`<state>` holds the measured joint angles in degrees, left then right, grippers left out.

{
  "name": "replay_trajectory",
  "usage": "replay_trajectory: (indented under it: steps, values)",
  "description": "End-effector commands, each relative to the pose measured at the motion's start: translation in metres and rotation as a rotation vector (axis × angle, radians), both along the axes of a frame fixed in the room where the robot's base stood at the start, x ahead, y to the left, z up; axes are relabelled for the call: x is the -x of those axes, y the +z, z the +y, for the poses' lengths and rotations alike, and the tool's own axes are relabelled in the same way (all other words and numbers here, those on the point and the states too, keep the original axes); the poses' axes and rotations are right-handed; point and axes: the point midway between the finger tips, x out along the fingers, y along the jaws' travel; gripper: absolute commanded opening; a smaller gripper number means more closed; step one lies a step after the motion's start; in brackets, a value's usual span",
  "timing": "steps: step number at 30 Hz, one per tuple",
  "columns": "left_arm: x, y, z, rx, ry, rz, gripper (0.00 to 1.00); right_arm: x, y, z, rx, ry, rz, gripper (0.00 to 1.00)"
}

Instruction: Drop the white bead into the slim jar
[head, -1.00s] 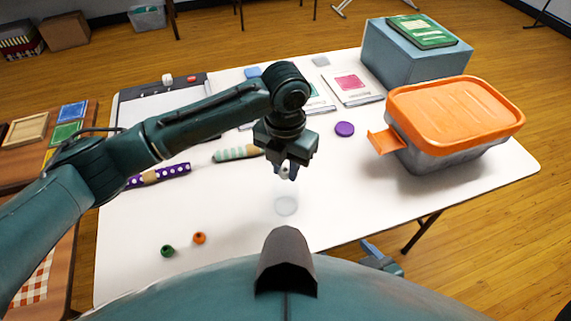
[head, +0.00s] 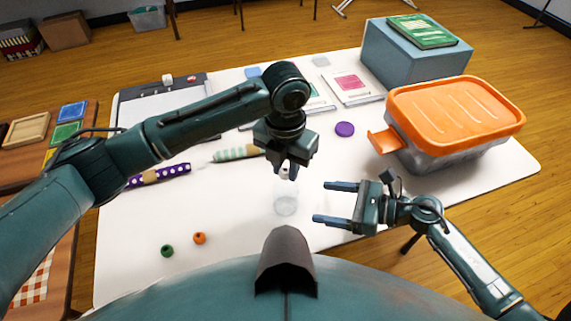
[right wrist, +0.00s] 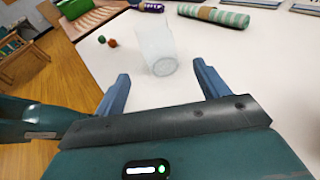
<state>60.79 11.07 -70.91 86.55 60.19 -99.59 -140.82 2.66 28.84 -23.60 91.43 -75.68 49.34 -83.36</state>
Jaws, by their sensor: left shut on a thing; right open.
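The white bead (head: 284,171) is held between the fingertips of my left gripper (head: 287,174), which is shut on it and points down. The slim jar (head: 286,200) is clear and stands upright on the white table just below the bead, partly hidden by that gripper. My right gripper (head: 320,202) is open and empty to the right of the jar, its fingers pointing at it. In the right wrist view the jar (right wrist: 156,48) stands just beyond the open fingertips (right wrist: 160,70), roughly between them.
Green (head: 167,251) and orange (head: 199,238) beads lie at the front left. An orange-lidded box (head: 455,110) stands at the right.

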Motion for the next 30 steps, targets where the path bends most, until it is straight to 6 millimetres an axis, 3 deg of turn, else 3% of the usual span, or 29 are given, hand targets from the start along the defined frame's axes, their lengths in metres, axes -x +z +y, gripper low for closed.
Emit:
replay_trajectory:
  steps: [5, 21, 30]
  values:
    - [0.0, 0.0, 0.0, 0.0, 0.0, 0.0, 0.02, -0.002, -0.008, 0.001, 0.061, 0.049, -0.048, 0.73]
    - [0.0, 0.0, 0.0, 0.0, 0.0, 0.0, 0.02, -0.022, -0.028, 0.067, 0.056, 0.046, -0.046, 0.73]
    - [0.0, 0.0, 0.0, 0.0, 0.0, 0.0, 0.02, -0.028, -0.035, 0.087, 0.057, 0.046, -0.045, 0.73]
